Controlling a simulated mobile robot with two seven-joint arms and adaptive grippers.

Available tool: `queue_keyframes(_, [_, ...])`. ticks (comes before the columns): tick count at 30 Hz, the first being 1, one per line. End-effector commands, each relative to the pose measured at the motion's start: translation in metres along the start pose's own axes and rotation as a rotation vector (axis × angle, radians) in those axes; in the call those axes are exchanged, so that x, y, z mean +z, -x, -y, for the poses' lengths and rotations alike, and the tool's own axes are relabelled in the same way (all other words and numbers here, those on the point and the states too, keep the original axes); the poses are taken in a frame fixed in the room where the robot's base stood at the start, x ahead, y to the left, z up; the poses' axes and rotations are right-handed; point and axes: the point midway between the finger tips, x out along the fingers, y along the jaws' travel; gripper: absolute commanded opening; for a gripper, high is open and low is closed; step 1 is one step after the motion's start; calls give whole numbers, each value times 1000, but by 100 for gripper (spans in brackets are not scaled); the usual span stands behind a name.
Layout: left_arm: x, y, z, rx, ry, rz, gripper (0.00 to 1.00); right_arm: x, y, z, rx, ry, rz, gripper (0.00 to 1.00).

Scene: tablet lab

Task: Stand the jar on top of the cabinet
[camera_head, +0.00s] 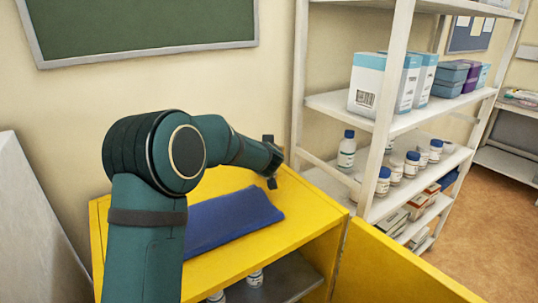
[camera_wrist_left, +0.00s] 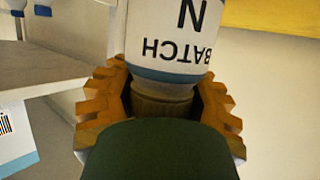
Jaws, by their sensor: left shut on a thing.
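My left gripper (camera_head: 273,163) is above the back right part of the yellow cabinet's top (camera_head: 305,215). In the left wrist view the gripper (camera_wrist_left: 160,105) is shut on the jar (camera_wrist_left: 165,38). The jar has a white label with dark "BATCH" lettering, upside down in that picture, and a blue-grey band. A brownish neck shows between the toothed fingers. A dark green rounded shape covers the near end. In the head view the jar is hidden by my wrist, so I cannot tell whether it touches the top. My right gripper is not in view.
A folded blue cloth or mat (camera_head: 232,220) lies on the cabinet top. The cabinet door (camera_head: 395,270) stands open at the front right, with bottles inside. A white shelf rack (camera_head: 390,110) with boxes and bottles stands close to the right. The top's front right is bare.

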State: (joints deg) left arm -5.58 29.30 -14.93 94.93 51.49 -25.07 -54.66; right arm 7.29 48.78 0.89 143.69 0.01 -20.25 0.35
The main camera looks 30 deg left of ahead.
Motion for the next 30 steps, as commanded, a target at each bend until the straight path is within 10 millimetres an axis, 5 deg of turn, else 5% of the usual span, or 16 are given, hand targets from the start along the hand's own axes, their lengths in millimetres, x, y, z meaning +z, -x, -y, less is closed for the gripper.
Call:
queue_keyframes(6, [2, -1, 0, 0, -1, -1, 0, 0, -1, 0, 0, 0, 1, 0])
queue_keyframes(7, [2, -1, 0, 0, -1, 0, 46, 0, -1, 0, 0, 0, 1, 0])
queue_keyframes(9, [2, -1, 0, 0, 0, 0, 71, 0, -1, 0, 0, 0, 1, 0])
queue_keyframes(21, [-2, 2, 0, 0, 1, -1, 72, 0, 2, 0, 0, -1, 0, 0])
queue_keyframes(30, [-4, 54, 0, 2, 1, -1, 72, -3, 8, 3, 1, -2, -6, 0])
